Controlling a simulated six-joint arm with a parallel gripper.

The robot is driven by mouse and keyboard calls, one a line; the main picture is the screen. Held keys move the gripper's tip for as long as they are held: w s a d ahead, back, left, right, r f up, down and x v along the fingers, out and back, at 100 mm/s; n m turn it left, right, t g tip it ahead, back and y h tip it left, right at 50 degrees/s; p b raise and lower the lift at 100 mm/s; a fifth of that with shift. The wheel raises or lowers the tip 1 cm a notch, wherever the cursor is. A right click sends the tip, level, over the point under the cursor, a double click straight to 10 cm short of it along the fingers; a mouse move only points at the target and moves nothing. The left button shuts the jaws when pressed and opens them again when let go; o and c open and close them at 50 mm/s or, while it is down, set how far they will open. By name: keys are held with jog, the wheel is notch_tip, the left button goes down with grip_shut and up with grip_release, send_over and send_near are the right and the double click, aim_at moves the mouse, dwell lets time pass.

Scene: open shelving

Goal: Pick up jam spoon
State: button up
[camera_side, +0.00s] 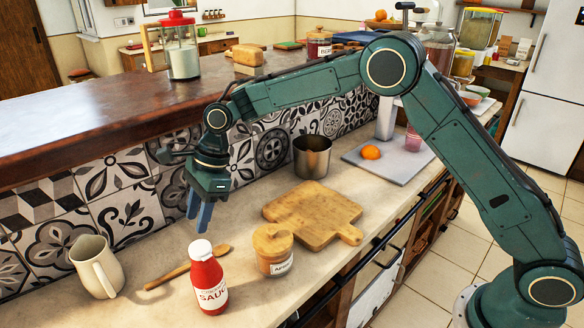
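A wooden spoon (186,269), which I take to be the jam spoon, lies on the counter with its handle end to the lower left. Part of it passes behind a red sauce bottle (209,283). A small wooden-lidded jar (273,252), with a label that seems to begin "APR", stands to the right of the spoon. My gripper (199,217) points down above and behind the spoon, clear of it. Its two blue fingers look set apart, with nothing between them.
A cream jug (96,267) stands at the left. A wooden cutting board (313,214), a metal pot (312,158) and an orange on a pale board (406,161) are to the right. The patterned tile wall (130,210) rises behind the counter.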

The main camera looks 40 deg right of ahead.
send_near(186, 266)
jog(key=shift+x, duration=1.2)
jog(key=shift+f, duration=0.1)
jog(key=shift+x, duration=2.5)
grip_shut()
